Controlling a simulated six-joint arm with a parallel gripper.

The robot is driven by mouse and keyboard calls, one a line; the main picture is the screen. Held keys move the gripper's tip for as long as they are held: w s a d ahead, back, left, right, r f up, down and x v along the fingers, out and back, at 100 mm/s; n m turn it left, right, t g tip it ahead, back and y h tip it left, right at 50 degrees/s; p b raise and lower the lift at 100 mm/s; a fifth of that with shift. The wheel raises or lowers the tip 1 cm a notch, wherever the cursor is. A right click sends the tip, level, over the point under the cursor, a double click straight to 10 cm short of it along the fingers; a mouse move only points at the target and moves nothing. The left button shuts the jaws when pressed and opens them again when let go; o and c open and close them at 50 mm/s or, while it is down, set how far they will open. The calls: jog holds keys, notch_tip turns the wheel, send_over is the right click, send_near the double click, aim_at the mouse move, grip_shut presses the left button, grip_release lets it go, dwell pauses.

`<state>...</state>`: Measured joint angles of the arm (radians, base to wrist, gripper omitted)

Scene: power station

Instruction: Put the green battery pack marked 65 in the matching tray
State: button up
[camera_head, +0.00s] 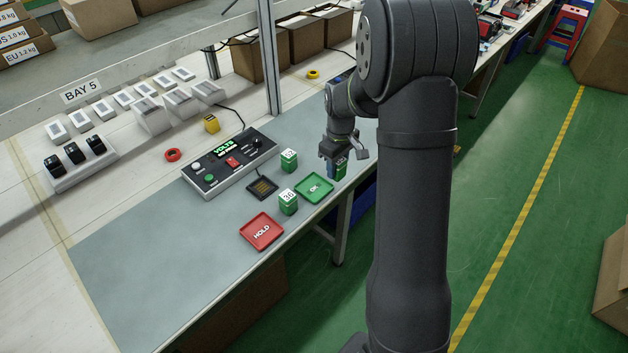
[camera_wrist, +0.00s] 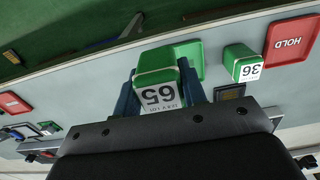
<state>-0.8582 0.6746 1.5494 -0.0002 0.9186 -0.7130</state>
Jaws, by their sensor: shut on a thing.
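A green battery pack (camera_wrist: 158,76) with a white label reading 65 is between the two fingers of my gripper (camera_wrist: 157,92) in the wrist view. In the head view my gripper (camera_head: 337,157) is shut on this pack (camera_head: 341,170), just right of the green OK tray (camera_head: 314,187), near the bench edge. The pack hides part of the green tray (camera_wrist: 196,57) in the wrist view. The red HOLD tray (camera_head: 262,231) lies to the lower left and also shows in the wrist view (camera_wrist: 290,40). Both trays look empty.
A green pack (camera_head: 288,202) stands between the trays; its label reads 36 in the wrist view (camera_wrist: 243,62). Another green pack (camera_head: 289,160) stands behind the OK tray. A dark square pad (camera_head: 262,187) and a tester with a VOLTS display (camera_head: 230,160) are left. The front-left mat is clear.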

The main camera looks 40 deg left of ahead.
jog(key=s+a+f, duration=0.1)
jog(key=a, duration=0.1)
jog(key=a+f, duration=0.1)
jog(key=a, duration=0.1)
jog(key=s+a+f, duration=0.1)
jog(key=a+f, duration=0.1)
jog(key=shift+s+a, duration=0.15)
jog(key=shift+s, duration=0.15)
jog(key=shift+f, duration=2)
jog(key=shift+f, duration=0.1)
jog(key=o, duration=1.1)
notch_tip(320, 180, up, 12)
jog(key=shift+f, duration=4.05)
